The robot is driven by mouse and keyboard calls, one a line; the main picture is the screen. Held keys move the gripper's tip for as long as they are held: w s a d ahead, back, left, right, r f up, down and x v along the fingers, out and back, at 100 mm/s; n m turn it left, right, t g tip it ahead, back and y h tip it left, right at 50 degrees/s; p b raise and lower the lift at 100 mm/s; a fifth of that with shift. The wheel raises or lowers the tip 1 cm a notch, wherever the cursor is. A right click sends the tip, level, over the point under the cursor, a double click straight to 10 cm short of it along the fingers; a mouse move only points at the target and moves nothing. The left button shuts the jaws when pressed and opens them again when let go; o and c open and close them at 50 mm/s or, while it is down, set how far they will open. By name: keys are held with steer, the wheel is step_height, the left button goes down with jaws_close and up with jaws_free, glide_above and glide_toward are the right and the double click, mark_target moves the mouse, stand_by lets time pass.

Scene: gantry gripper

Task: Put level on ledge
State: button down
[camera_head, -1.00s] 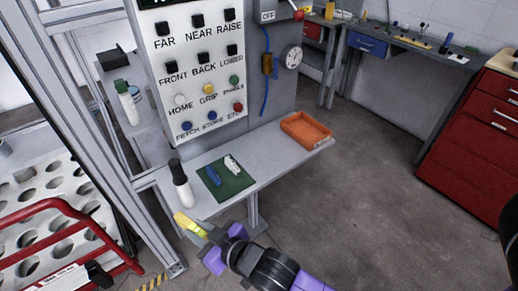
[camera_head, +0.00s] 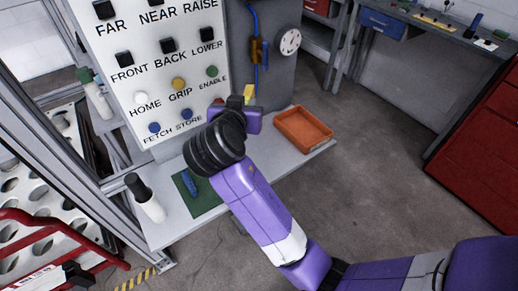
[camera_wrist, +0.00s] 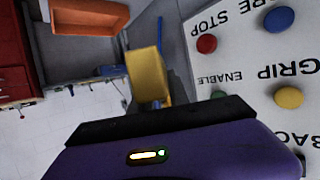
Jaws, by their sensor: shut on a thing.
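My gripper (camera_head: 244,105) is shut on the yellow level (camera_head: 249,91), which sticks up past the jaws in the head view. In the wrist view the level (camera_wrist: 146,75) stands out beyond the dark jaw edge (camera_wrist: 160,108), and its far end points away from me. The gripper is in front of the button panel's lower right corner, seemingly above the grey ledge (camera_head: 228,217). I cannot tell the height of the gap. My forearm hides the ledge's middle and part of the green mat (camera_head: 207,200).
An orange tray (camera_head: 304,132) sits at the ledge's right end. A blue item (camera_head: 189,182) lies on the mat. A white bottle with a black top (camera_head: 146,198) stands at the left. The button panel (camera_head: 130,80) rises behind. A gauge (camera_head: 289,41) is on the grey cabinet.

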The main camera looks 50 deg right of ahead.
steer(key=shift+d, duration=0.3)
step_height(320, 180, down, 20)
steer(key=shift+r+p, duration=0.25)
steer(key=shift+p, duration=0.3)
steer(key=shift+f, duration=0.1)
steer(key=c, duration=1.7)
jaws_free()
steer(key=shift+f, duration=0.1)
steer(key=o, duration=0.4)
steer(key=shift+o, duration=0.2)
